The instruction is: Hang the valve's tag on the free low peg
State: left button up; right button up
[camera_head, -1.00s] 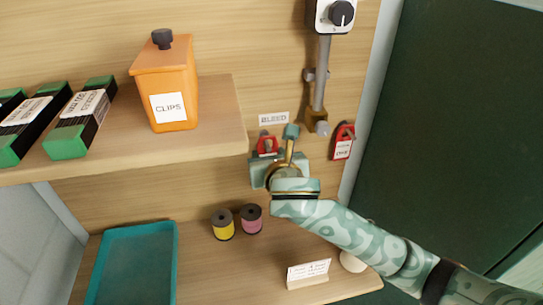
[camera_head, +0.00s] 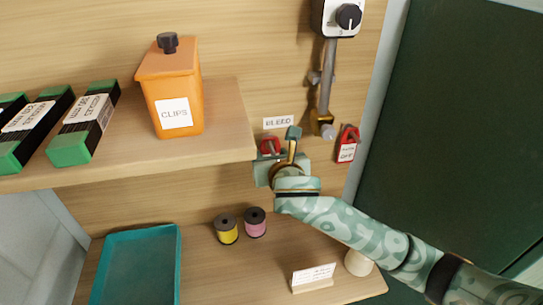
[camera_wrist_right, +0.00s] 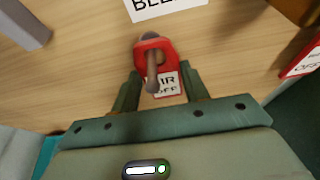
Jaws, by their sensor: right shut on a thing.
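A red tag with a white label reading "AIR OFF" (camera_wrist_right: 165,85) is between the fingers of my right gripper (camera_wrist_right: 158,88), which is shut on it. A grey-brown peg (camera_wrist_right: 152,72) sticks out from the wall through the tag's red loop, as far as I can tell. In the head view the red top of this tag (camera_head: 269,145) shows below the "BLEED" sign, with my right gripper (camera_head: 282,168) over its lower part. The valve (camera_head: 325,120) is a grey pipe with a brass fitting, up to the right. My left gripper is not in view.
A second red tag (camera_head: 347,146) hangs on the wall to the right; its edge shows in the wrist view (camera_wrist_right: 303,62). A shelf (camera_head: 225,120) with an orange clips box (camera_head: 172,90) juts out at left. Spools (camera_head: 227,230), a teal tray (camera_head: 115,236) and a card (camera_head: 313,276) are below.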

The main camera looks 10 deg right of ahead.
jog(key=shift+s+a+r, duration=0.1)
jog(key=shift+s+a, duration=0.05)
jog(key=shift+s, duration=0.05)
jog(key=o, duration=0.8)
jog(key=shift+o, duration=1.2)
jog(key=shift+w, duration=0.1)
jog(key=p+v, duration=0.1)
jog(key=v, duration=1.5)
jog(key=shift+s, duration=0.25)
